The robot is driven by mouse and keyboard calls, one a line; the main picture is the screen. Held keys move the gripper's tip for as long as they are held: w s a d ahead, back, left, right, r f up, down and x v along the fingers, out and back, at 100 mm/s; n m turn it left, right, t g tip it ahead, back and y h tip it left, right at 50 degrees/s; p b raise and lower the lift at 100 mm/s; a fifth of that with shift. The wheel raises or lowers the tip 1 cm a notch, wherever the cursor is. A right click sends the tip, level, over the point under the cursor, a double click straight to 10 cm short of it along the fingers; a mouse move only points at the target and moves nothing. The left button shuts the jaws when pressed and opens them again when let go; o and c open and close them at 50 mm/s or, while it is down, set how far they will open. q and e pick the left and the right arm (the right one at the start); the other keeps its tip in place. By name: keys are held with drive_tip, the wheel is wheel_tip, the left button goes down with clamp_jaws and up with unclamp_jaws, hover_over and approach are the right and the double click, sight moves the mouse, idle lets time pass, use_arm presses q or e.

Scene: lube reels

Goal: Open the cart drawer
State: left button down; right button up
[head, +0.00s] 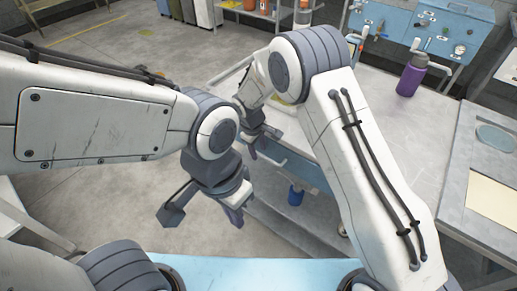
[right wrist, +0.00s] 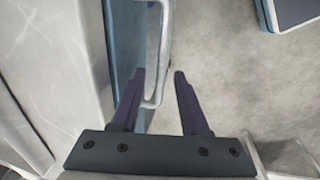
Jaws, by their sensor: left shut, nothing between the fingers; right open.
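The cart (head: 420,130) has a worn light grey top. Its blue drawer front (head: 300,170) shows below the top's edge, partly behind my right arm. In the right wrist view the blue front (right wrist: 122,50) runs along the left, with a pale grey bar handle (right wrist: 163,50) beside it. My right gripper (right wrist: 158,75) is open, its purple fingers on either side of the handle's near end; the left fingertip is closer to it. I cannot tell if they touch. In the head view the right gripper (head: 252,150) is partly hidden. My left gripper (head: 235,217) is shut and empty over the floor.
A purple bottle (head: 410,75) stands on the cart top. A blue container (head: 295,194) sits below the drawer level. A grey bench (head: 480,190) is at the right, and a blue unit (head: 430,25) stands at the back.

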drive_tip(key=shift+c, duration=0.3)
clamp_jaws()
idle(1.1)
